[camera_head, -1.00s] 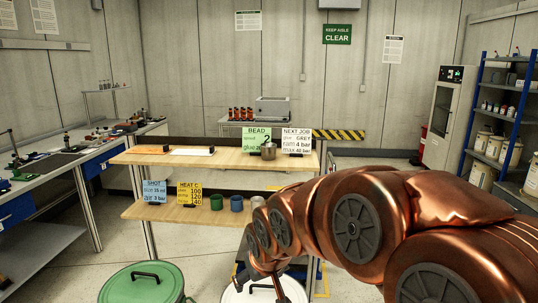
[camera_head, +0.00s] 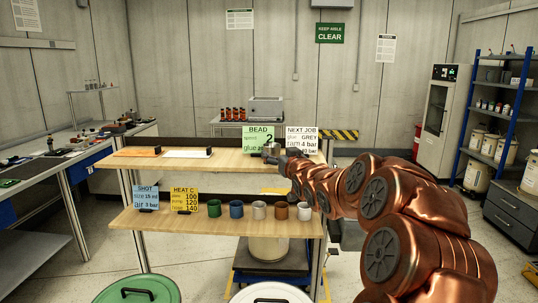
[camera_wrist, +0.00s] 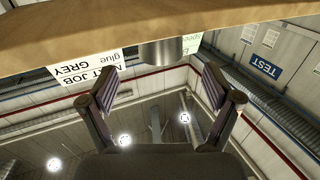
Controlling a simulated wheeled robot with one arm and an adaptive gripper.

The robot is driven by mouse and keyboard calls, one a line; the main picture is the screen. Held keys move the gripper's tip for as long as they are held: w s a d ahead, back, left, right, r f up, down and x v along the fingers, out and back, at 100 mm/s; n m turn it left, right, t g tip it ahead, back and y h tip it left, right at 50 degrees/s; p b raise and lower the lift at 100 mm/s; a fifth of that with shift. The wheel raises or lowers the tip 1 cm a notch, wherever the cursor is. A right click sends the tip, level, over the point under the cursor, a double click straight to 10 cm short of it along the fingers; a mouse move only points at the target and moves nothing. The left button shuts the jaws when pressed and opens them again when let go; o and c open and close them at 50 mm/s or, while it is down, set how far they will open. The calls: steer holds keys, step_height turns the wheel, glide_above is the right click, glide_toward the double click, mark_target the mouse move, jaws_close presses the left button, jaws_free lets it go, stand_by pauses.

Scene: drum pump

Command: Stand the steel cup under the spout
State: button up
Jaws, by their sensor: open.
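The steel cup (camera_head: 271,150) stands on the upper wooden shelf (camera_head: 225,160), in front of the green BEAD sign and the NEXT JOB sign. My gripper (camera_head: 285,163) is at the shelf's right part, close to the cup and partly overlapping it in the head view. In the wrist view, which looks upside down, the cup (camera_wrist: 166,52) shows between and beyond the two fingers of my gripper (camera_wrist: 160,82). The fingers are spread apart with nothing between their tips. I cannot make out a spout in either view.
Several coloured cups (camera_head: 259,210) stand on the lower shelf beside the SHOT sign (camera_head: 146,197) and HEAT C sign (camera_head: 185,199). A green-lidded drum (camera_head: 138,290) and a white-lidded drum (camera_head: 271,293) are at the front. The upper shelf's middle is clear.

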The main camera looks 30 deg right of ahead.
mark_target(275, 149)
steer(key=shift+p+x, duration=0.3)
steer(key=shift+x, duration=0.75)
steer(key=shift+p+x, duration=1)
steer(key=shift+x, duration=1.5)
steer(key=shift+r, duration=0.1)
steer(key=c, duration=1.4)
